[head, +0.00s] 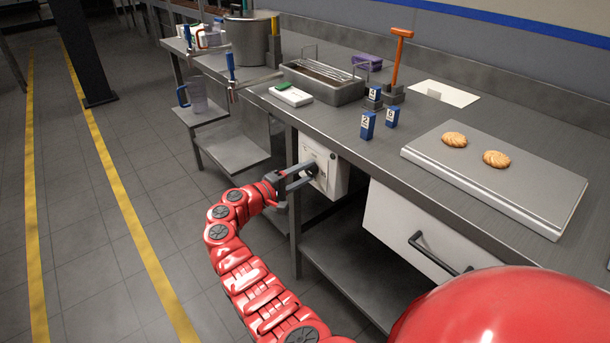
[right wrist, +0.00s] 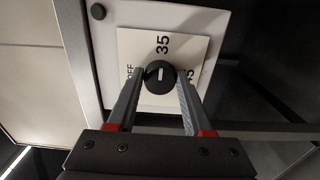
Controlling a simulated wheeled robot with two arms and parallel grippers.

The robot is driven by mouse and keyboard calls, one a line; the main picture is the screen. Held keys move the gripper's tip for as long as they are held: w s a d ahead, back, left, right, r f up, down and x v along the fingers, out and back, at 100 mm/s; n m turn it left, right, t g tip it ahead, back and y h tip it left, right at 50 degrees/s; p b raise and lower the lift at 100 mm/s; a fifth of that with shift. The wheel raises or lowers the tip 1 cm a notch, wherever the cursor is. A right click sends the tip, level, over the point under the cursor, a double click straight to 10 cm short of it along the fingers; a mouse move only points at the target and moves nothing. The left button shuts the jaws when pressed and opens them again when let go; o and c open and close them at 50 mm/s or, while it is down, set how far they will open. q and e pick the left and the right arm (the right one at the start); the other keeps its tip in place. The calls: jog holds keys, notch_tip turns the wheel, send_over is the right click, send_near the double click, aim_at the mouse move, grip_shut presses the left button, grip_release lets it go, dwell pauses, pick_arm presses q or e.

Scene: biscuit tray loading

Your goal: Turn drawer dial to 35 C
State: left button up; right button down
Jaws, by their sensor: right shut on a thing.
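The drawer dial (right wrist: 158,75) is a small round black knob with a short white mark. It sits on a cream plate (right wrist: 185,48) reading OFF at the left, 35 at the top and 45 at the right. The mark looks upright in the right wrist view, in line with 35. My right gripper (right wrist: 159,82) is shut on the dial, a finger on each side. In the head view, my right gripper (head: 303,178) reaches the white dial box (head: 335,173) under the bench, and its fingers partly hide the knob. My left gripper is not in view.
A white drawer (head: 395,215) with a black handle (head: 437,254) is right of the box. A bench leg (head: 294,205) stands close to my gripper. On the bench above are a metal tray (head: 480,180) with two biscuits and blue numbered blocks (head: 367,125). The floor at left is clear.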

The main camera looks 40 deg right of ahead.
jog(key=shift+c, duration=1.6)
grip_release()
jog(key=s+a, duration=0.1)
jog(key=a, duration=1.6)
jog(key=shift+s+a, duration=0.15)
jog(key=shift+s, duration=0.05)
